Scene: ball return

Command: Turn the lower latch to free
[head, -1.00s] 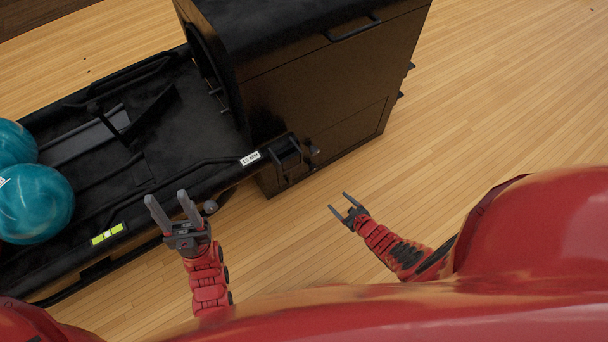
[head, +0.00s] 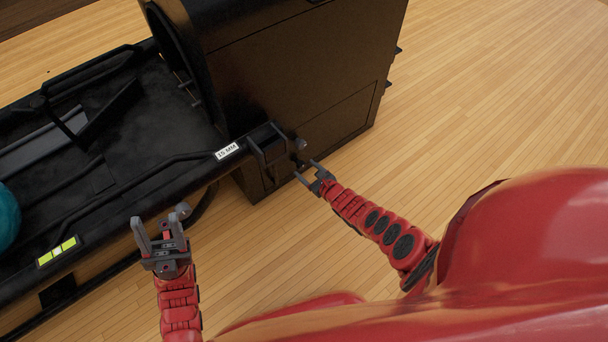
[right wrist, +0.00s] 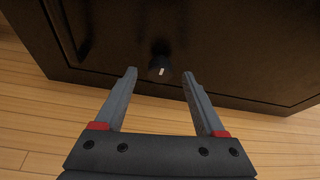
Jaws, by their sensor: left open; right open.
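A dark round latch knob with a pale mark (right wrist: 160,71) is on the lower black panel in the right wrist view. It lies just past and between the fingertips of my right gripper (right wrist: 160,74), with no contact visible. In the head view my right gripper (head: 305,167) is open and empty, close to the machine's lower front corner. A small knob (head: 299,145) shows just above its fingertips; I cannot tell whether it is the same latch. My left gripper (head: 157,219) is open and empty in front of the rail.
The black ball return cabinet (head: 290,60) stands at the top centre. A black tray (head: 140,130) runs left from it, with a labelled rail (head: 228,151) and a teal ball (head: 5,217) at the left edge. The wooden floor on the right (head: 480,110) is clear.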

